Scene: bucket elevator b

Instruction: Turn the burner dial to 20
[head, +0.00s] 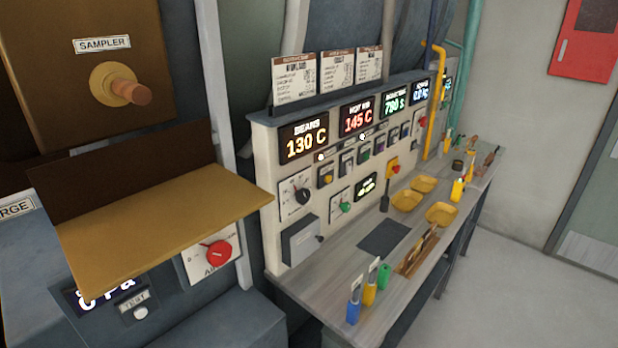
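A dial (296,195) with a dark knob on a pale plate is at the left end of the control panel (262,140), below the BEANS display reading 130 C. Its scale and label are too small to read, so I cannot confirm that it is the burner dial or tell its setting. A red knob (219,252) on another white plate is at the lower left; its label is partly hidden by the golden tray. Neither of my grippers is in view.
A golden tray (165,215) juts out at the left, below the SAMPLER box (85,60). The grey worktop (330,285) holds yellow dishes (441,213), a dark mat (384,238) and coloured-handled tools (369,290). The floor at the right is clear.

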